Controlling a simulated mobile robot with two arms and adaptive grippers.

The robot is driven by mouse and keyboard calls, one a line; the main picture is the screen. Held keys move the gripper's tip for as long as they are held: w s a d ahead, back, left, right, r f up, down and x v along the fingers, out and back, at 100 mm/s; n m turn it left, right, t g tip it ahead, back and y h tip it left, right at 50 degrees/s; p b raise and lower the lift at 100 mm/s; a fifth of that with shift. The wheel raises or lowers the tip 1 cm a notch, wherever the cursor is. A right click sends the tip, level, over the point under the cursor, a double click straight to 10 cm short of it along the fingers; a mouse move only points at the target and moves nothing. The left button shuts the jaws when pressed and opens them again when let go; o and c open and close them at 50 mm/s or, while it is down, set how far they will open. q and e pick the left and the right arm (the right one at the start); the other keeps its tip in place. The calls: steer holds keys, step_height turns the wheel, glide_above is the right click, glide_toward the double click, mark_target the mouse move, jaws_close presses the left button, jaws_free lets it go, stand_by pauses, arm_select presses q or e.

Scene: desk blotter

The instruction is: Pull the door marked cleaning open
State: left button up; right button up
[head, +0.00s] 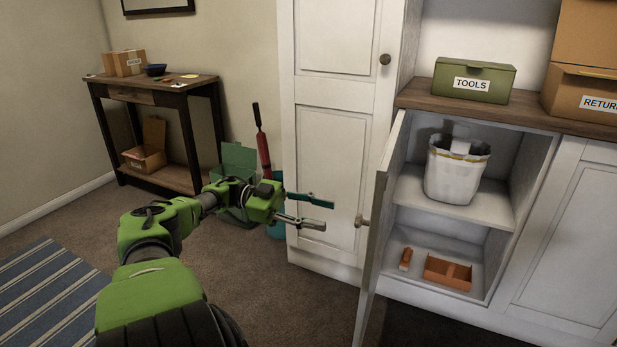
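A white cabinet door (379,235) stands swung well open, seen nearly edge-on, with its hinged side against the base cabinet. No cleaning label is readable on it from here. Its round knob (362,221) sticks out to the left from the door's outer face. My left gripper (329,215) is just left of the knob and apart from it. Its two fingers are spread with nothing between them. My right gripper is out of view.
The open cabinet (527,185) holds a white bag-like bin (457,172) and an orange tray (447,273). A tall closed cupboard (334,130) stands behind my gripper. A green TOOLS box (473,80) sits on the counter. Carpet (290,305) is clear left of the door.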

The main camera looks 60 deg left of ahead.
arm_select(q)
steer(key=shift+v, duration=1.55)
